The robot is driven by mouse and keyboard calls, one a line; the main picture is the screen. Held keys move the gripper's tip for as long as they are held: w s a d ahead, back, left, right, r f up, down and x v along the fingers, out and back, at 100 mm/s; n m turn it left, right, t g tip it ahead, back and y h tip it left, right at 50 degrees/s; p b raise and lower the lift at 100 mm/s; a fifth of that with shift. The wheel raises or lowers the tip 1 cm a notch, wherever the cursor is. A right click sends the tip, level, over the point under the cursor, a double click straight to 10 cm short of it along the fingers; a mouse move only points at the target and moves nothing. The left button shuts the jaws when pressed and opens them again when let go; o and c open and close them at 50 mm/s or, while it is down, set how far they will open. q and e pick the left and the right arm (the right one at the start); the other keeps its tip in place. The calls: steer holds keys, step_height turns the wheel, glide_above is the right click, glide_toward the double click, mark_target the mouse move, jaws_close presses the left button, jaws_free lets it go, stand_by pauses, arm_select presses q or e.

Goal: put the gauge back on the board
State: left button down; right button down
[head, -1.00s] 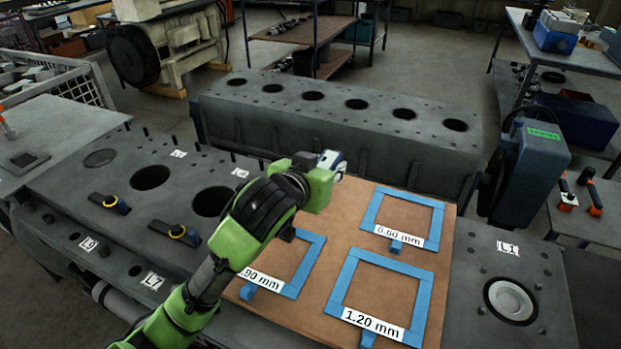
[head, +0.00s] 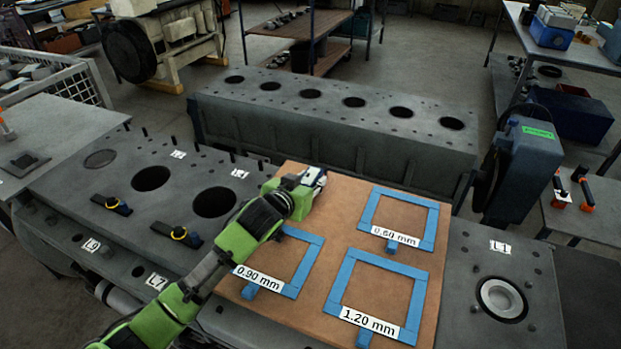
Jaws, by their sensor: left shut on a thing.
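The board (head: 340,205) is a brown panel lying over the engine deck, with three blue square outlines. They are labelled 0.90 mm (head: 307,262), 0.60 mm (head: 432,228) and 1.20 mm (head: 415,300); the middles that show are bare. My left gripper (head: 314,179) is over the board's far left part, beyond the 0.90 mm outline. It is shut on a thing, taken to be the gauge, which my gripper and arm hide. Two dark gauges with yellow rings, one nearer (head: 181,234) and one farther (head: 114,205), lie on the deck at left. My right gripper is out of view.
The engine deck (head: 75,190) has open bores and short studs along its far edge. A long grey block (head: 300,130) stands behind the board. A bore with a light rim (head: 502,299) is at right. Orange-handled tools (head: 585,195) lie on the right bench.

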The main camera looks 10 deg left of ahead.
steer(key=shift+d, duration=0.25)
arm_select(q)
steer(key=shift+f, duration=0.1)
steer(key=c, duration=1.6)
jaws_free()
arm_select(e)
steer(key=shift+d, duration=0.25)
arm_select(q)
steer(key=shift+s+r, duration=0.2)
steer(key=shift+s, duration=0.2)
steer(key=b+v, duration=0.1)
steer(key=v, duration=1)
steer(key=shift+s+a+r+b, duration=0.1)
steer(key=shift+r+b, duration=0.05)
steer(key=shift+b, duration=0.2)
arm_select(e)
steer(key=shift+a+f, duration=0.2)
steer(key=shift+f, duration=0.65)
